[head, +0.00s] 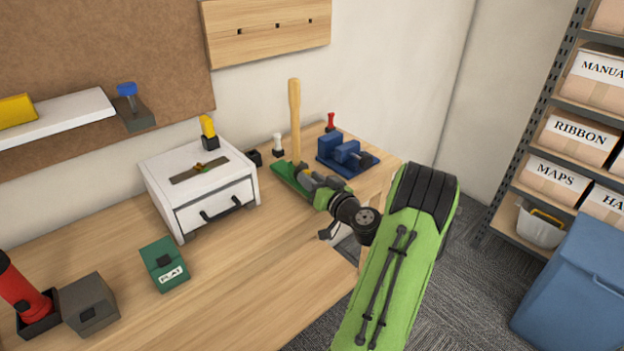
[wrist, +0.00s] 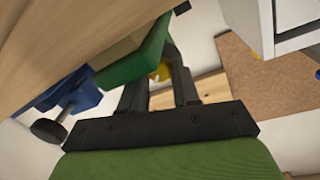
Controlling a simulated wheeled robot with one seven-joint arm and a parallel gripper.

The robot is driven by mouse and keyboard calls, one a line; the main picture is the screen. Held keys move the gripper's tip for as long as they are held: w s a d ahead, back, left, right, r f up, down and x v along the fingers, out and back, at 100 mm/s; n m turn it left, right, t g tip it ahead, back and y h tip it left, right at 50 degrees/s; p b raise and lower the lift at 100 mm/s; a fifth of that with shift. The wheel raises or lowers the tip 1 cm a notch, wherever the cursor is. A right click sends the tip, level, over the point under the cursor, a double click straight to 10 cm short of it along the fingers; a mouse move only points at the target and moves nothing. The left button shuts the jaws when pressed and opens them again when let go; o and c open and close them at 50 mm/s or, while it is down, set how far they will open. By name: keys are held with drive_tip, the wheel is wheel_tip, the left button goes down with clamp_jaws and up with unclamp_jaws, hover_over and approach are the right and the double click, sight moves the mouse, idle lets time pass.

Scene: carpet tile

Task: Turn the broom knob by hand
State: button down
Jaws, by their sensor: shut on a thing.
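The broom fixture has an upright wooden handle (head: 295,118) in a green base (head: 283,180) near the back right of the bench. In the wrist view the green part (wrist: 130,62) fills the upper middle. My gripper (head: 301,170) reaches in from the right, low against the front side of the fixture. In the wrist view my gripper (wrist: 163,60) has its fingers on a small yellow knob (wrist: 161,73), shut on it. The fingers mostly hide the knob, and it cannot be seen in the head view.
A blue vise-like device (head: 345,153) stands right of the fixture, close to my gripper. A white drawer box (head: 205,213) stands to its left. A green box (head: 164,265) is nearer the front. The bench (head: 270,270) is clear in the front middle.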

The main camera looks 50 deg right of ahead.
drive_tip(key=shift+m, duration=0.4)
drive_tip(key=c, duration=0.8)
unclamp_jaws()
drive_tip(key=v, duration=1.5)
drive_tip(key=shift+s+a+r, duration=0.15)
drive_tip(key=shift+s, duration=0.2)
